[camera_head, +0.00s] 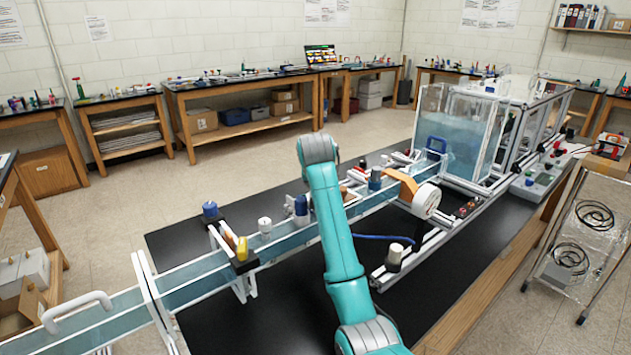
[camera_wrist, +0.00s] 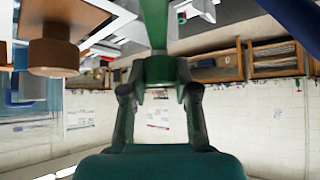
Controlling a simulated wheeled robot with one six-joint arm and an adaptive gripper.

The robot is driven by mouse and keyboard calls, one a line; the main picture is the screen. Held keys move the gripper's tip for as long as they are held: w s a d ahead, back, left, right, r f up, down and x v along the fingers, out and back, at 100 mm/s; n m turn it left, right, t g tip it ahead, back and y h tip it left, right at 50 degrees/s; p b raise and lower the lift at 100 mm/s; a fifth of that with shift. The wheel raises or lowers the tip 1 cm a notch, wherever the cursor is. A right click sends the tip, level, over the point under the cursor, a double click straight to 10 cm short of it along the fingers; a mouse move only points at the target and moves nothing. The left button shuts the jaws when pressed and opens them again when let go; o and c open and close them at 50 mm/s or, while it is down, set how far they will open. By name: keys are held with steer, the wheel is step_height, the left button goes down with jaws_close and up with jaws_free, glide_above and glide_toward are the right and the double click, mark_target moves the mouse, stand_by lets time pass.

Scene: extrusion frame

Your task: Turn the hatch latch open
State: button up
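A clear-walled enclosure (camera_head: 470,125) stands at the far end of the bench in the head view. A small blue framed piece (camera_head: 437,146) sits at its near lower left; I cannot tell whether this is the hatch latch. An orange bracket with a white round face (camera_head: 410,192) stands nearer, right of my arm. My gripper (camera_wrist: 158,70) shows in the wrist view as dark green linkages around a green middle part. In the head view my gripper is hidden behind my teal arm.
A clear channel (camera_head: 285,240) with several small fittings crosses the black bench (camera_head: 270,310). A white handle (camera_head: 75,310) is at the left. A wire rack (camera_head: 580,250) stands right. In the wrist view, a brown round knob-like piece (camera_wrist: 54,54) is close at the upper left.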

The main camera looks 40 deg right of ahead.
steer(key=o, duration=0.4)
steer(key=v, duration=1.2)
steer(key=shift+f, duration=0.1)
